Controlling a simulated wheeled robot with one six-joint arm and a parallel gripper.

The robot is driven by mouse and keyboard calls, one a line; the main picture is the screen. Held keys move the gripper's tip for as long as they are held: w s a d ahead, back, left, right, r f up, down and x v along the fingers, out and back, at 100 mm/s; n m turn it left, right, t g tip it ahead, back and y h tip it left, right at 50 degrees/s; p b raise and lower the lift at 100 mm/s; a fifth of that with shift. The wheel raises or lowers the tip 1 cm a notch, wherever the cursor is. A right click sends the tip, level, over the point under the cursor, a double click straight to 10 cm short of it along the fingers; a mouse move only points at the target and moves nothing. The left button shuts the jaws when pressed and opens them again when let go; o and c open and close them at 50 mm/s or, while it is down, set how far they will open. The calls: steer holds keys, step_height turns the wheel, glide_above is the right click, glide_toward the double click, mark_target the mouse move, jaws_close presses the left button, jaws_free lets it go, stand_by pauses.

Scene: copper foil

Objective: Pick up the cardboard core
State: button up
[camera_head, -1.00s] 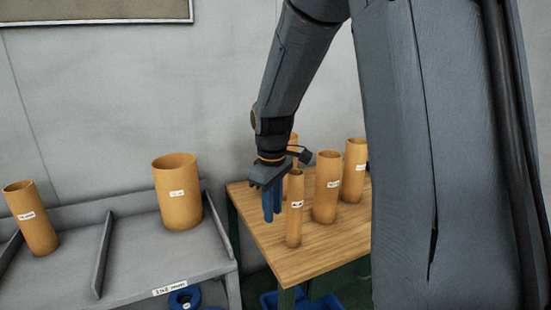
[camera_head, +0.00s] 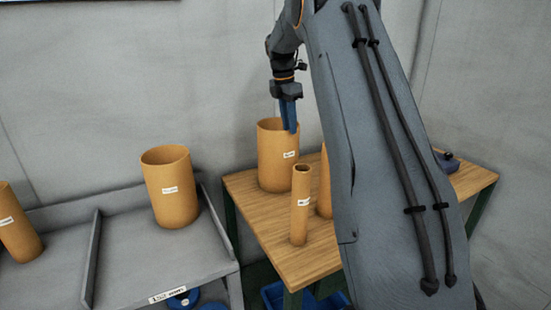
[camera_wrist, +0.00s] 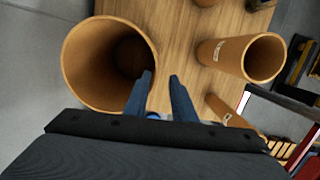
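Several tan cardboard cores with white labels are in view; which one is meant cannot be told. A wide core (camera_head: 277,165) stands upright at the table's back left. A narrow core (camera_head: 300,210) stands in front of it. A third core (camera_head: 325,190) is mostly hidden by my arm. My gripper (camera_head: 290,130) points down at the wide core's right rim. In the wrist view my gripper (camera_wrist: 160,76) is open and empty. Its left finger overlaps the opening of the wide core (camera_wrist: 85,85), its right finger lies outside. Whether they touch it cannot be told.
The wooden table (camera_head: 255,215) also holds a medium core (camera_wrist: 245,55) and a narrow core (camera_wrist: 225,112), right of the gripper in the wrist view. A grey shelf (camera_head: 135,250) at left holds two more cores. A blue bin (camera_head: 275,295) sits below the table.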

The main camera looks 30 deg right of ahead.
mark_target(278, 155)
steer(key=shift+w+d+f+b, duration=0.1)
steer(key=shift+w+f+b, duration=0.05)
steer(key=shift+f+b, duration=0.4)
steer(key=shift+w+d+f+b, duration=0.15)
steer(key=shift+f+b, duration=0.2)
steer(key=shift+f, duration=0.3)
step_height(278, 155, down, 8)
steer(key=p, duration=0.3)
steer(key=shift+d+r, duration=0.15)
steer(key=shift+d, duration=0.2)
jaws_close()
steer(key=shift+w+r, duration=0.1)
